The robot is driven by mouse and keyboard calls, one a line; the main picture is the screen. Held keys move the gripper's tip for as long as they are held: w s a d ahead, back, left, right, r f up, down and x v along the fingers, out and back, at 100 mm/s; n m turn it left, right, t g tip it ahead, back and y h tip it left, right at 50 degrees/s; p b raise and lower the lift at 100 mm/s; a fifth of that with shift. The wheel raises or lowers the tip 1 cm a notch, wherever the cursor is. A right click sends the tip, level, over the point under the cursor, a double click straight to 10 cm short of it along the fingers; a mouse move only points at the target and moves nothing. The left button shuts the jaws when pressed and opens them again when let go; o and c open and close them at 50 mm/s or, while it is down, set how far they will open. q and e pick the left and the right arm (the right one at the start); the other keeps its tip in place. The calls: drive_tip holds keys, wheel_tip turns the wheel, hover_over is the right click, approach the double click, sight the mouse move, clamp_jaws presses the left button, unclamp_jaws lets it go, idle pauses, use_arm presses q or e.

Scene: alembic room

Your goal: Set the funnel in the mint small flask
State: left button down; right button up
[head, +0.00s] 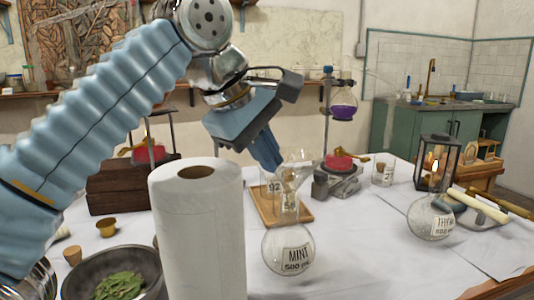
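The mint small flask (289,252) is a round clear glass flask labelled MINT, upright on the white-covered table right of the paper roll. The clear glass funnel (296,172) shows right above its neck, wide end up. Its stem overlaps the neck in the picture; I cannot tell for sure that it is inside. My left gripper (275,163) reaches down from the upper left, with its blue fingertips at the funnel's left side. The fingers overlap each other, so their gap and any hold on the funnel are unclear. My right gripper is not in view.
A tall white paper roll (198,235) stands close to the left of the flask. A dark bowl of green leaves (115,280) is at front left. Behind are a wooden board (265,210) with a glass vessel and a burner stand (337,180). The thyme flask (431,218) stands right.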

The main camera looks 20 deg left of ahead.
use_arm(q)
drive_tip(key=shift+f+b, duration=0.3)
drive_tip(key=shift+f, duration=0.25)
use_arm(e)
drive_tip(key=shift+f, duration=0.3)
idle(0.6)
use_arm(q)
drive_tip(key=c, duration=1.2)
unclamp_jaws()
drive_tip(key=shift+c, duration=0.2)
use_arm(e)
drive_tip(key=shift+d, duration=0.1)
use_arm(q)
wheel_tip(320, 180, up, 7)
drive_tip(key=p, duration=0.7)
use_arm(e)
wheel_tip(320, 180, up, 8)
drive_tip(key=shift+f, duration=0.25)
